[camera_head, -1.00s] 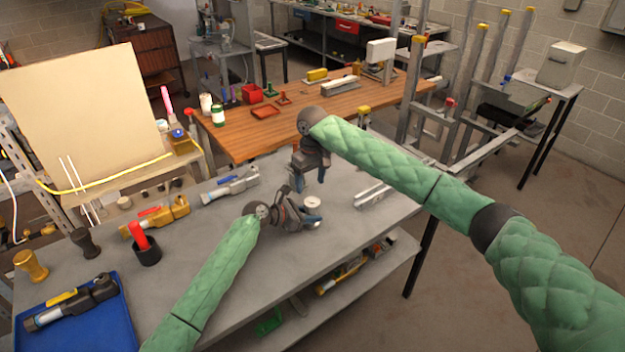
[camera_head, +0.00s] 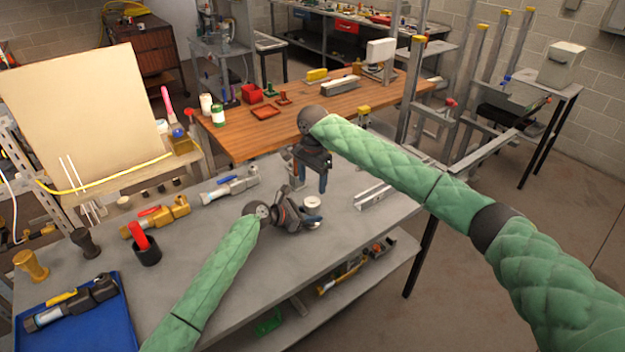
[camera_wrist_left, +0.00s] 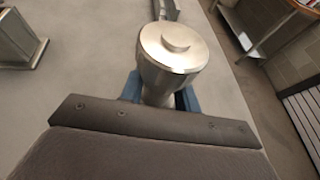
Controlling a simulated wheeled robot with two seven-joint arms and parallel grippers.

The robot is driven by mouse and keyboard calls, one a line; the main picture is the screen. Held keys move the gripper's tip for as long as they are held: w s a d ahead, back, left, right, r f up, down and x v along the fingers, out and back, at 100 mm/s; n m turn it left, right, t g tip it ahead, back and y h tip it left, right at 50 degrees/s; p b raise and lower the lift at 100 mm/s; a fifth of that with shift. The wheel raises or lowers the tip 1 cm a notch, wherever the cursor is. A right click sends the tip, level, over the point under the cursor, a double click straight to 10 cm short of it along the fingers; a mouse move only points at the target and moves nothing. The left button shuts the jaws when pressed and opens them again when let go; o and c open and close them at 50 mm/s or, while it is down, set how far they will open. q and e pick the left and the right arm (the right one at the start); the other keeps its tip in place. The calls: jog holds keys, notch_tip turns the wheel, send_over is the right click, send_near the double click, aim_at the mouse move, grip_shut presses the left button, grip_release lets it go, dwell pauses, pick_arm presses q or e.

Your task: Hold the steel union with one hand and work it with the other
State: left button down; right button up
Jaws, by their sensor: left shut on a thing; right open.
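The steel union (camera_head: 312,202) is a pale round metal piece with a wide flat top, above the grey bench. My left gripper (camera_head: 312,222) is shut on it from the left and front. In the left wrist view the union (camera_wrist_left: 172,62) stands upright between the blue fingertips, its round cap and small raised centre facing me. Its lower part is hidden behind the gripper body. My right gripper (camera_head: 311,180) is open and empty, with its fingers pointing down. In the head view it appears just above the union, apart from it.
The grey bench (camera_head: 225,275) is clear around the grippers. A metal channel (camera_head: 374,195) lies to their right. A wooden table (camera_head: 235,140) stands behind.

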aim_at(312, 201)
jog(key=m, duration=0.5)
jog(key=shift+m, duration=0.3)
jog(key=m, duration=0.5)
jog(key=shift+s+f, duration=0.1)
jog(key=shift+f, duration=3.9)
